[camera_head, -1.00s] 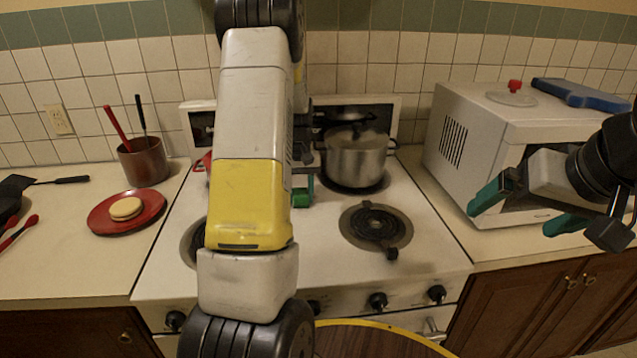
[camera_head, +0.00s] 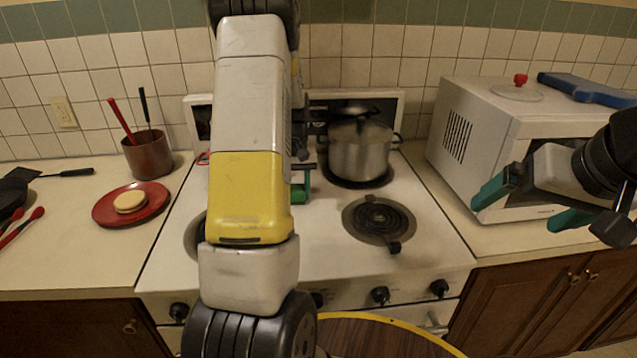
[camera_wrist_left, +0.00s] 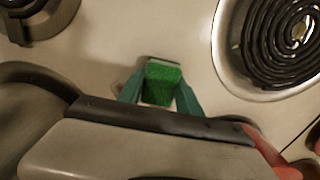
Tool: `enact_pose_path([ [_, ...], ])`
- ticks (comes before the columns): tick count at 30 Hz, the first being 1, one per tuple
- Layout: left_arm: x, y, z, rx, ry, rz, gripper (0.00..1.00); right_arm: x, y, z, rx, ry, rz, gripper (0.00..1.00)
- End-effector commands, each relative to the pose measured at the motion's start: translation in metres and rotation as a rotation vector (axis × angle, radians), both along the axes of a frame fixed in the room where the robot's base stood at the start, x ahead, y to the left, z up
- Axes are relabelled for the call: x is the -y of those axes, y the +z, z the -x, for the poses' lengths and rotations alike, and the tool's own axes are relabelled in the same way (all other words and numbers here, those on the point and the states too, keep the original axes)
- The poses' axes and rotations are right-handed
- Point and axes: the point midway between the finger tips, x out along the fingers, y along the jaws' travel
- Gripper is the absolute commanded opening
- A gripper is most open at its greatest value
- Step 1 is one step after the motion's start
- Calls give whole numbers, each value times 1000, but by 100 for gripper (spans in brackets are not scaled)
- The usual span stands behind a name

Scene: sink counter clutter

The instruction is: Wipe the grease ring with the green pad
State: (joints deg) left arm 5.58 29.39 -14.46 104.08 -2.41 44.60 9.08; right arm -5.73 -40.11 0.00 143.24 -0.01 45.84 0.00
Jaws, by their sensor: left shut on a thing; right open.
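The green pad (camera_wrist_left: 162,82) sits between the teal fingers of my left gripper (camera_wrist_left: 160,92) in the left wrist view. The gripper is shut on it, over the white stove top. In the head view my left arm hides most of that gripper; only a bit of green (camera_head: 299,192) shows right of the arm, left of the pot. I cannot tell whether the pad touches the stove. I cannot make out the grease ring clearly; the arm covers the stove's middle. My right gripper (camera_head: 533,203) is open and empty in front of the microwave.
A steel pot (camera_head: 360,150) stands on the back right burner. A white microwave (camera_head: 478,150) stands on the right counter. A red plate (camera_head: 108,212) with a round pale item and a brown utensil pot (camera_head: 148,157) are on the left counter.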

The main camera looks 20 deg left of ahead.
Motion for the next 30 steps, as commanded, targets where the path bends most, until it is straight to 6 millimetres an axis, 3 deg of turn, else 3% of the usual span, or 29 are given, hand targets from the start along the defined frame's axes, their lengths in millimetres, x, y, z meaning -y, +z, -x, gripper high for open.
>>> enact_pose_path([
  [24, -24, 2, -50, 2, 0, -1, 0, 0, 0, 0, 0, 0, 0, 100],
  [30, -26, 2, -55, 1, 0, 0, 0, 0, 0, 0, 0, 0, 0, 100],
])
